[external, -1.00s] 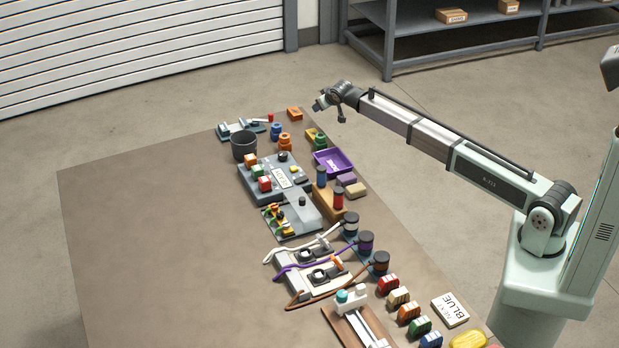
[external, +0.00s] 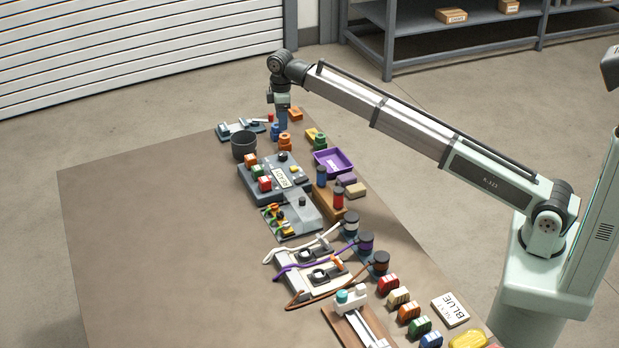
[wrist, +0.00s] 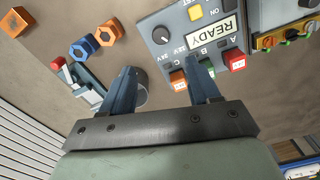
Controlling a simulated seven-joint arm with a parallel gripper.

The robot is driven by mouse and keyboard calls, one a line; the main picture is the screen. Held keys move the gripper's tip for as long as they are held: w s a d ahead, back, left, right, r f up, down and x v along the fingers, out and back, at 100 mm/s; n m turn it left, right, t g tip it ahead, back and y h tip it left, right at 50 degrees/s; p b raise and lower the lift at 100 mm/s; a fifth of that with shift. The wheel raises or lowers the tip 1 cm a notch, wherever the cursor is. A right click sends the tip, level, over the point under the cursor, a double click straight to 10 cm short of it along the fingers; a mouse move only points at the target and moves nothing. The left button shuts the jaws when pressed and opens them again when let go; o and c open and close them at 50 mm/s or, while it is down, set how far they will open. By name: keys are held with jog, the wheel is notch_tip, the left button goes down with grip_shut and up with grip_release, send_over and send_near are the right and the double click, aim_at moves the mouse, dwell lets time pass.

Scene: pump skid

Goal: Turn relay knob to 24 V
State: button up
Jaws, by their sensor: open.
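The relay knob is a small round dark knob (wrist: 161,35) on the grey READY panel (wrist: 180,12); small voltage labels, including what looks like 24 V, are printed beside it. It also shows in the external view as a dark knob (external: 283,157) at the panel's far end. Its pointer is too small to read. My gripper (external: 282,124) points down beyond the panel's far end, above the table. In the wrist view my gripper (wrist: 161,72) is open and empty, its fingers apart, with the knob just past the fingertips and not touched.
A dark cup (external: 244,146) stands left of the panel. Blue (wrist: 83,48) and orange (wrist: 105,33) nuts lie near my gripper. Orange, green and red blocks (wrist: 232,60) line the panel's edge. A purple tray (external: 334,162) is at right. The table's left side is clear.

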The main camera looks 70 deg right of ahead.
aim_at(283, 153)
notch_tip(283, 153, down, 14)
jog(key=shift+r, duration=0.2)
dwell(0.4)
jog(key=shift+c, duration=0.2)
jog(key=c, duration=1)
jog(key=shift+m, duration=0.4)
jog(key=m, duration=0.4)
jog(key=shift+m, duration=0.3)
jog(key=m, duration=0.5)
jog(key=shift+m, duration=0.3)
